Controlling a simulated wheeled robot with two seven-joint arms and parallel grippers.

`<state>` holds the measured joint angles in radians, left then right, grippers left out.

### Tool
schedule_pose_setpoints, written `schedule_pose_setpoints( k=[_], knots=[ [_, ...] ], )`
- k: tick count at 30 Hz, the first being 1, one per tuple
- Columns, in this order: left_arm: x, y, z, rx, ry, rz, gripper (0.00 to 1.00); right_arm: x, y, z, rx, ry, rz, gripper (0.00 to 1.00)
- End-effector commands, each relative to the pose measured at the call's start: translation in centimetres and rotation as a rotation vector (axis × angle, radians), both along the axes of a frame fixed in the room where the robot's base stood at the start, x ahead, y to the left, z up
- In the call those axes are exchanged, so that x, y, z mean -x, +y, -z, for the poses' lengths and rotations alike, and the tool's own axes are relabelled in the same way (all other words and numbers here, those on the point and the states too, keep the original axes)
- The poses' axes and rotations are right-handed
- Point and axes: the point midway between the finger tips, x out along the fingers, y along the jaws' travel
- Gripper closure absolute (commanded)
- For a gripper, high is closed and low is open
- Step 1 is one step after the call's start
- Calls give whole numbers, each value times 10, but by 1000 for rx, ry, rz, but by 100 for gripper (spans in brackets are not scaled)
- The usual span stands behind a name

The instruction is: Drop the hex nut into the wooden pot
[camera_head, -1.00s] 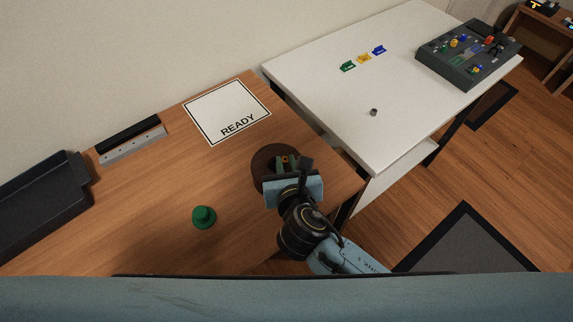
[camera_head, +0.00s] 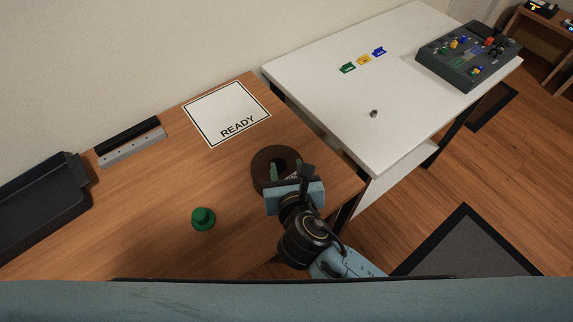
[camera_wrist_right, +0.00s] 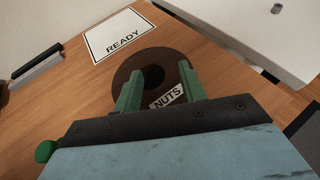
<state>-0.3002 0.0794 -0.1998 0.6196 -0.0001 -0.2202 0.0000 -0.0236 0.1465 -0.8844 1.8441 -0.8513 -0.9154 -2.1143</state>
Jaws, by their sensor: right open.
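The wooden pot (camera_head: 260,168) is dark brown and round, with a dark opening, and stands near the right edge of the wooden table. Its "NUTS" label (camera_wrist_right: 168,97) shows in the right wrist view, where the pot's rim (camera_wrist_right: 128,70) lies behind my fingers. My right gripper (camera_head: 286,170) is over the pot with its green fingers apart; nothing shows between the fingertips (camera_wrist_right: 168,72) in the wrist view. The inside of the pot is too dark to tell what it holds. A small grey piece (camera_head: 374,113), possibly a hex nut, lies on the white table. My left gripper is out of view.
A green knob-like piece (camera_head: 203,218) stands on the wooden table (camera_head: 150,200) left of the pot. A white READY card (camera_head: 225,108) lies behind. A dark tray (camera_head: 40,205) is at the left. The white table (camera_head: 330,110) carries coloured tags (camera_head: 364,60) and a control panel (camera_head: 468,55).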

Motion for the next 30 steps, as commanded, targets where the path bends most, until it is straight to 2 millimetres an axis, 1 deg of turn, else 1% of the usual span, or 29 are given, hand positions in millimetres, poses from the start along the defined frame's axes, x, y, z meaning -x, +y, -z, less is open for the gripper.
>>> schedule_pose_setpoints(
  k=[9,12,15,18,21,30],
  knots=[
    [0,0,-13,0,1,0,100,64,-9,-28,-3,3,-2,59],
    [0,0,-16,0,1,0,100,83,-12,-35,-3,2,-2,59],
    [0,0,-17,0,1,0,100,97,-14,-41,-1,2,-1,59],
    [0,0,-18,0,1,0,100,106,-15,-45,-2,1,-2,59],
    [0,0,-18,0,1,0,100,110,-16,-47,-1,0,-1,59],
    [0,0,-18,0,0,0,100,111,-16,-47,-1,0,-1,59]
  ],
)
